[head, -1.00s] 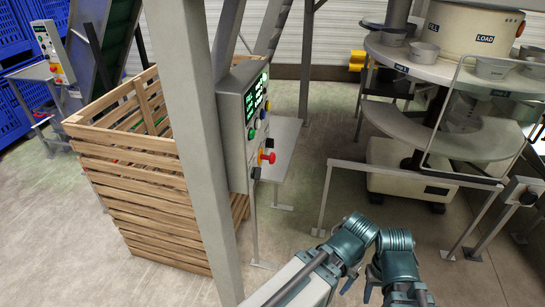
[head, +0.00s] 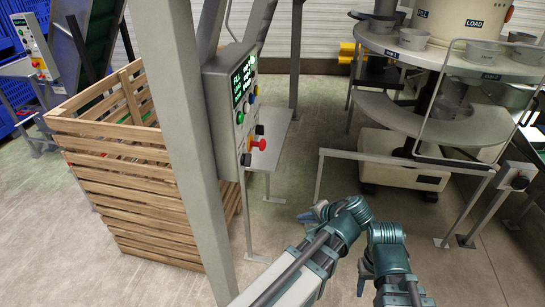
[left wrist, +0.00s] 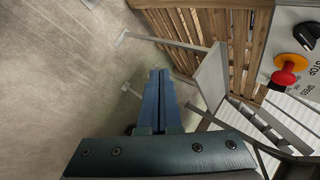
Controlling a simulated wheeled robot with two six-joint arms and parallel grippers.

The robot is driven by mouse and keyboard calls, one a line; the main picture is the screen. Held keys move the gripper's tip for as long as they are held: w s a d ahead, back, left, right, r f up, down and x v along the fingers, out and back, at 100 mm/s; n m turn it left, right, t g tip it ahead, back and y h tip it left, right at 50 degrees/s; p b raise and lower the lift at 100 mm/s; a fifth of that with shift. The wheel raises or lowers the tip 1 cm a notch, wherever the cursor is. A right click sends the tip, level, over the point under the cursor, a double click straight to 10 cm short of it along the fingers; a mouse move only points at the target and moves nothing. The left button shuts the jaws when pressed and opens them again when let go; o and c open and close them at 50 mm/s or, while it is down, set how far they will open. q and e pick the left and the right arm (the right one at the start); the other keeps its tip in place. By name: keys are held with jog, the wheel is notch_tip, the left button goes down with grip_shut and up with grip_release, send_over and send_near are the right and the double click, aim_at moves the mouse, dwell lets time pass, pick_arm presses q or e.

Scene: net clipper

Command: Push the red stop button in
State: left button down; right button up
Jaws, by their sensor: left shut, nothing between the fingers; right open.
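The red stop button (head: 259,144) sticks out from the side of a grey control box (head: 222,120) on a post. It also shows in the left wrist view, where the red knob (left wrist: 285,77) sits on a yellow-orange base beside the lettering "STOP". My left gripper (head: 310,214) is below and to the right of the button in the head view, apart from it. In the left wrist view its blue fingers (left wrist: 160,90) are together and empty, well left of the button. My right gripper (head: 362,282) hangs lower right, away from the box; its fingers are small there.
A black knob (left wrist: 307,34) sits beside the stop button. A grey post (head: 185,150) stands in front of the box, and a slatted wooden crate (head: 130,190) is left of it. A low metal rail (head: 400,160) and a round loading machine (head: 405,185) stand right.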

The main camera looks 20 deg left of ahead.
aim_at(258, 144)
pick_arm(q)
jog(key=w+a+r+m+t+y+b, duration=0.1)
jog(key=w+a+r+t+y+b, duration=0.1)
jog(key=w+r, duration=0.3)
jog(key=w+a+r+m+t+y+b, duration=0.1)
jog(key=w+a+r+t+y+b, duration=0.1)
jog(key=w+r+t+y, duration=0.2)
jog(key=shift+w+a+r+y, duration=0.35)
jog(key=shift+r+y, duration=0.35)
jog(key=shift+r, duration=0.05)
jog(key=s+a+x, duration=0.1)
jog(key=s+x, duration=0.1)
jog(key=x, duration=1)
jog(key=shift+a, duration=0.65)
